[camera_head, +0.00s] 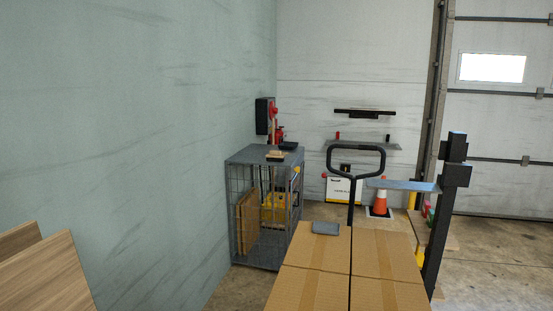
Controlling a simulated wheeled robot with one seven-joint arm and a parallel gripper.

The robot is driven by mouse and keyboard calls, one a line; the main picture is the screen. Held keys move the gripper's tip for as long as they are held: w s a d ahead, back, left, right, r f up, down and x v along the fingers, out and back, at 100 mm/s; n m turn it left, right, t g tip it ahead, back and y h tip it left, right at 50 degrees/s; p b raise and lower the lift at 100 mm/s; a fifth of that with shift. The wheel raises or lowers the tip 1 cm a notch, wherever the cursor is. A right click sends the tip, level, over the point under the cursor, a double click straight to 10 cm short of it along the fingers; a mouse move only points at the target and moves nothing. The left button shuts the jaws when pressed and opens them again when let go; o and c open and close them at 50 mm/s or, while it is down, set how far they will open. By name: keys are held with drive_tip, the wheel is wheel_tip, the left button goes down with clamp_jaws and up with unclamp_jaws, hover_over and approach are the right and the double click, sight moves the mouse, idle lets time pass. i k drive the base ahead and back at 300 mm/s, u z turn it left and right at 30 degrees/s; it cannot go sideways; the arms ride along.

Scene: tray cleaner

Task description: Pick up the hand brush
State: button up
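A small item with a light wooden part and a dark part (277,155) lies on top of the grey metal cage (243,156), in the middle distance left of centre. It looks like the hand brush, but it is too small to be sure. A pale upright strip shows just behind it, and I cannot tell whether it belongs to it. A flat dark item lies farther back on the same top. My gripper is not in view.
Cardboard boxes (309,286) with a dark flat item (326,228) on top stand in front. A black looped handle (357,149) rises behind them. A black post (445,215) stands right, an orange cone (380,198) beyond. Wooden boards (45,270) fill the lower left.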

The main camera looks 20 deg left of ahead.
sight(273, 156)
drive_tip(key=z, duration=1.35)
drive_tip(key=i, duration=2.95)
drive_tip(key=u, duration=1.5)
drive_tip(key=i, duration=5.7)
drive_tip(key=u, duration=0.25)
